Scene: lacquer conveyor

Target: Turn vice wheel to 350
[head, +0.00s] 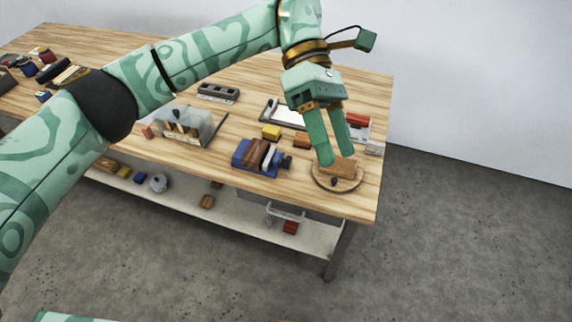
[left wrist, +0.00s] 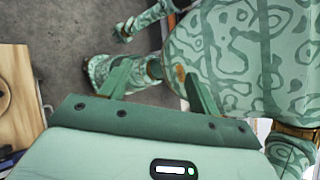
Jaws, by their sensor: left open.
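A blue vice (head: 258,157) with brown and pale pieces between its jaws stands near the front edge of the wooden bench. A small dark part (head: 286,162) at its right end appears to be the wheel; no scale or number can be read. My left gripper (head: 337,158) points down to the right of the vice, apart from it, over a round wooden board. Its two green fingers are spread with nothing held between them. In the left wrist view the open fingers (left wrist: 158,85) point toward my own body, and the vice cannot be made out.
The round board (head: 317,180) carries an orange-brown block (head: 341,167) under the fingers. A yellow block (head: 271,132), a clear case (head: 187,126) and a grey slotted block (head: 218,93) stand on the bench (head: 372,95). A lower shelf (head: 240,216) holds several items. Floor is clear at right.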

